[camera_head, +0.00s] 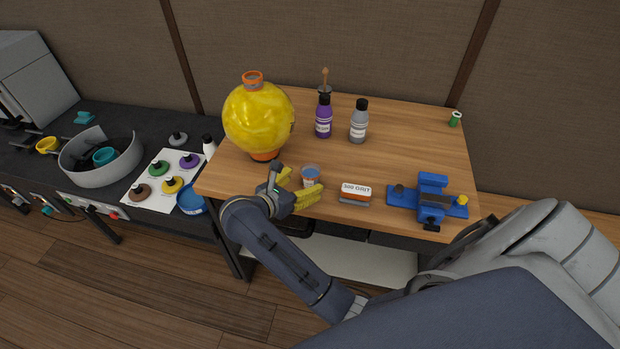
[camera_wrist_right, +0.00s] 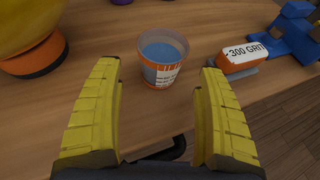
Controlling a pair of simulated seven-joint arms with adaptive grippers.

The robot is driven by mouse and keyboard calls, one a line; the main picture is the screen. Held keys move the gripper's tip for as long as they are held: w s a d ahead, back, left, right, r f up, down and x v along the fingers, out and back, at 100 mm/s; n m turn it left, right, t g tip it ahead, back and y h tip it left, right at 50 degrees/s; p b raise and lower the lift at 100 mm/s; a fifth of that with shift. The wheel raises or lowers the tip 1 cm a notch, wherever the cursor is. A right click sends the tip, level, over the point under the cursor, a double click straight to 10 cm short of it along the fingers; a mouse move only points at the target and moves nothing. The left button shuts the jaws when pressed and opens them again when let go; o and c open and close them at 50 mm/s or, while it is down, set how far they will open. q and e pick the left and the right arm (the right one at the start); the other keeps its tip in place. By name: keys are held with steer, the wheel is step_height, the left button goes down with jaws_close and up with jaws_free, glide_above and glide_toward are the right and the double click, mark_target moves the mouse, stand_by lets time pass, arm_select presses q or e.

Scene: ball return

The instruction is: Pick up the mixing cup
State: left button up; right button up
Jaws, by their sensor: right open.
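The mixing cup (camera_head: 311,175) is a small clear cup with orange markings and a white label, with something blue showing inside. It stands upright near the front edge of the wooden table (camera_head: 400,120). In the right wrist view the cup (camera_wrist_right: 163,60) is just beyond the fingertips, roughly centred between them. My right gripper (camera_head: 301,184) has yellow ribbed fingers and comes at the cup from the front left. In the right wrist view the gripper (camera_wrist_right: 160,75) is open with nothing between its fingers. My left gripper is not in view.
A yellow ball (camera_head: 258,118) on an orange-black base stands left behind the cup. A 300 grit sanding block (camera_head: 356,193) and a blue vise (camera_head: 432,199) lie to the right. A purple bottle (camera_head: 323,117) and grey bottle (camera_head: 358,122) stand behind. The table's middle is clear.

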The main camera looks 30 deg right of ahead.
mark_target(305, 181)
steer(key=shift+x, duration=2.25)
steer(key=c, duration=1.4)
steer(key=shift+o, duration=0.2)
steer(key=shift+r, duration=0.25)
